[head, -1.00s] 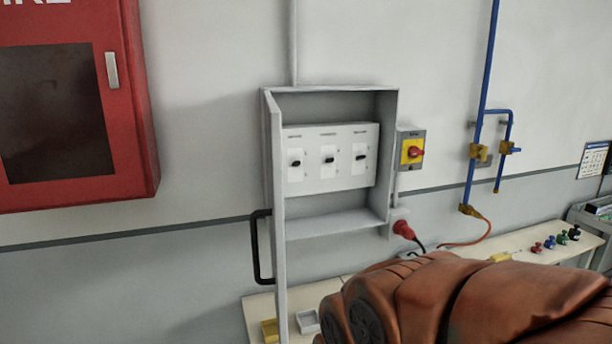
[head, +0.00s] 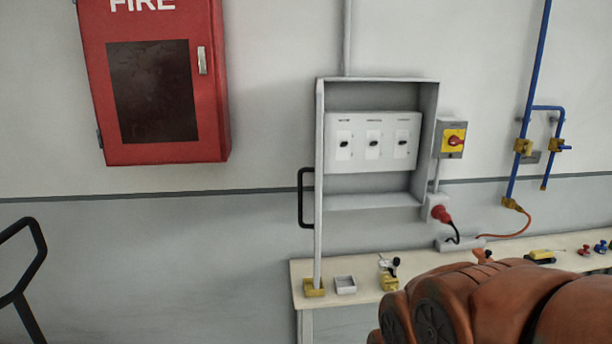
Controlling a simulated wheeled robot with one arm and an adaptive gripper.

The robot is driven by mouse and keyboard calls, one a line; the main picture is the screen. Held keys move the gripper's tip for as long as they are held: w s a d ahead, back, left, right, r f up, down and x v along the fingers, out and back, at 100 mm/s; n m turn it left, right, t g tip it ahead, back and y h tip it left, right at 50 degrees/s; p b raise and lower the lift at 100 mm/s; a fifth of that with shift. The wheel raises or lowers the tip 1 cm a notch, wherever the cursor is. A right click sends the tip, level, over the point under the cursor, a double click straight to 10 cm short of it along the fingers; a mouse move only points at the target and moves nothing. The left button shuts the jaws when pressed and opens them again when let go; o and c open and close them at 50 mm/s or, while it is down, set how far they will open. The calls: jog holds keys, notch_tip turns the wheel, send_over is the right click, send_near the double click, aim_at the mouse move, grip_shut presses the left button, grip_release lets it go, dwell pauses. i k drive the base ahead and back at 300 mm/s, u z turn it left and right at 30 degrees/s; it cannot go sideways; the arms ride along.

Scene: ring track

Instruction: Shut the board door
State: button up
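The grey electrical board (head: 378,88) hangs on the wall in the middle of the head view. Its door (head: 319,190) stands open, seen nearly edge-on at the left side of the box and reaching down toward the bench. A black bar handle (head: 301,198) is on the door's left face. Inside, a white panel (head: 373,162) carries three black switches. My orange-brown arm fills the lower right of the view. My gripper is not visible.
A bench (head: 310,268) runs below the board, holding a yellow block (head: 314,288), a small white tray (head: 345,285) and other small items. A red fire cabinet (head: 215,125) is on the wall at left. A red-and-yellow switch (head: 453,141) and blue pipes (head: 530,80) are at right.

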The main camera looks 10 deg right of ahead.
aim_at(317, 170)
jog(key=u, duration=0.1)
jog(key=i, duration=1)
jog(key=z, duration=1.2)
jog(key=k, duration=1.3)
jog(key=u, duration=1.55)
jog(key=i, duration=0.45)
jog(key=z, duration=0.05)
